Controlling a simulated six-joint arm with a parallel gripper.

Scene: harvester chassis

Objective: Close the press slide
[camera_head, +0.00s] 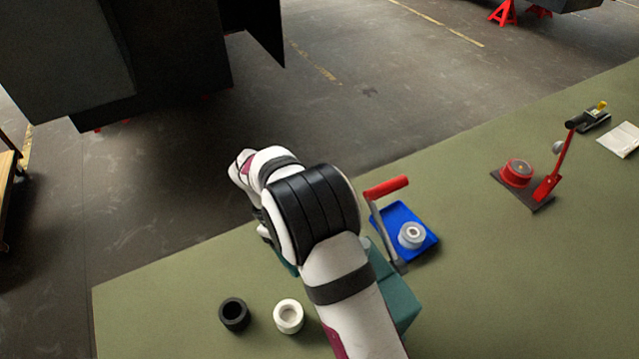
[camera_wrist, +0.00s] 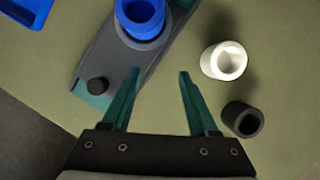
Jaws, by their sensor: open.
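The press shows in the wrist view as a grey slide (camera_wrist: 112,50) over a teal base (camera_wrist: 93,103). A blue ring-shaped part (camera_wrist: 141,18) sits on the grey slide, cut by the top edge. A black knob (camera_wrist: 97,86) stands near the slide's lower end. My gripper (camera_wrist: 160,72) is open and empty; its left finger overlaps the slide in the picture, close to the right of the knob. I cannot tell whether it touches. In the head view my arm hides the gripper and much of the teal press (camera_head: 401,297); its red-handled lever (camera_head: 386,187) shows.
A white ring (camera_head: 288,316) and a black ring (camera_head: 234,314) stand on the green bench by the press. A blue tray (camera_head: 427,245) holding a pale ring (camera_head: 412,235) lies behind the lever. A red lever tool (camera_head: 517,173) stands farther right; the bench between is clear.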

